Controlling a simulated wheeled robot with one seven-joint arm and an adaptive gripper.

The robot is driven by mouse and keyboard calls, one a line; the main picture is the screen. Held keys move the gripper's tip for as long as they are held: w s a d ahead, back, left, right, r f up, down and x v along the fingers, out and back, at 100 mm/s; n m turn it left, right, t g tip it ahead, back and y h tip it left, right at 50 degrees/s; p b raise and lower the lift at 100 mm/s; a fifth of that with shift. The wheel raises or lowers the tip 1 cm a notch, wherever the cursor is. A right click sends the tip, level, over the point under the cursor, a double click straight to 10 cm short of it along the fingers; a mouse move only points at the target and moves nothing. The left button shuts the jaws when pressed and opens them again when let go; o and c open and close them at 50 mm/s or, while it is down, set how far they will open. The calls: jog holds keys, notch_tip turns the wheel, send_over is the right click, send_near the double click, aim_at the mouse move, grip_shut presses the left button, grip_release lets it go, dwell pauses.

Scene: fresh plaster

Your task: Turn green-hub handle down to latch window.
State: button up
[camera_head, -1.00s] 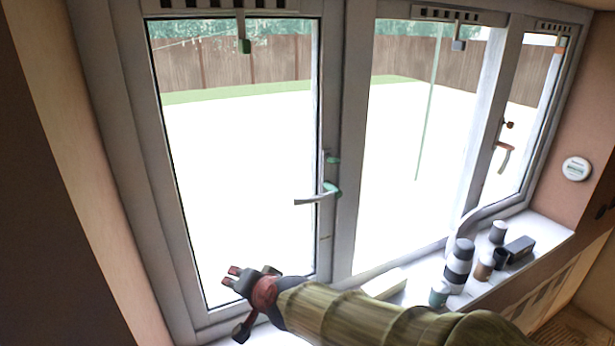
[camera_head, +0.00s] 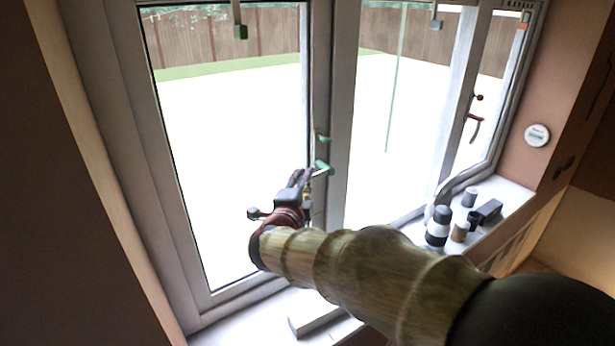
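The window (camera_head: 330,110) has a grey frame, and a green-hub handle (camera_head: 323,167) sits on the left sash's right stile. Its green hub shows, and a short metal part of the lever runs left from it towards my gripper. My gripper (camera_head: 305,178) is right at the handle, with its fingers beside or around the lever. The rest of the lever is hidden behind the gripper. I cannot tell whether the fingers are closed on it. A second small green part (camera_head: 322,138) sits just above the hub on the frame.
An orange-brown handle (camera_head: 474,122) is on the right sash. Several jars and cups (camera_head: 438,226) and a dark box (camera_head: 488,211) stand on the sill at right. A pale block (camera_head: 313,316) lies on the sill below my arm. A white round dial (camera_head: 537,135) is on the right wall.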

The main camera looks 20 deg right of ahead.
jog(key=shift+p+x, duration=0.3)
jog(key=shift+x, duration=1.65)
jog(key=shift+c, duration=0.4)
jog(key=c, duration=0.8)
